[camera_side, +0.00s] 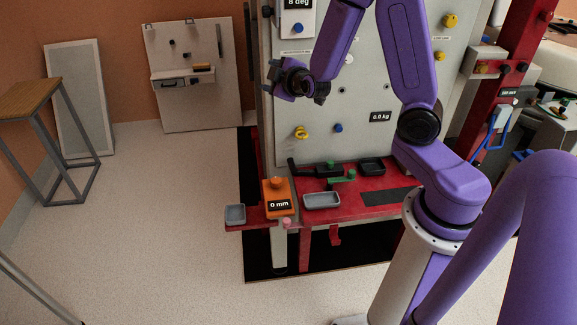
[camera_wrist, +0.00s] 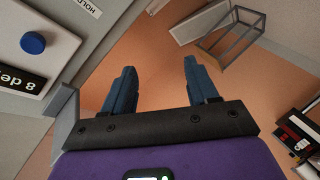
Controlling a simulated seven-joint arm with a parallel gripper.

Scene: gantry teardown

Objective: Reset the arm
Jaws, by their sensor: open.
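My purple arm is raised and bent in the side view. My gripper (camera_side: 318,92) is in front of the upper left part of the grey upright panel (camera_side: 357,110), below the "8 deg" display (camera_side: 297,18). In the wrist view my gripper (camera_wrist: 160,85) shows two blue fingers spread wide apart. The "8 deg" display (camera_wrist: 20,82) and a blue knob (camera_wrist: 33,43) show at the left of the wrist view.
A red bench (camera_side: 350,210) below carries an orange "0 mm" unit (camera_side: 278,198), grey trays (camera_side: 321,200) and small green-handled parts (camera_side: 343,177). A red post (camera_side: 510,75) stands at right. A wooden-topped stool (camera_side: 28,95) stands far left. The floor between is clear.

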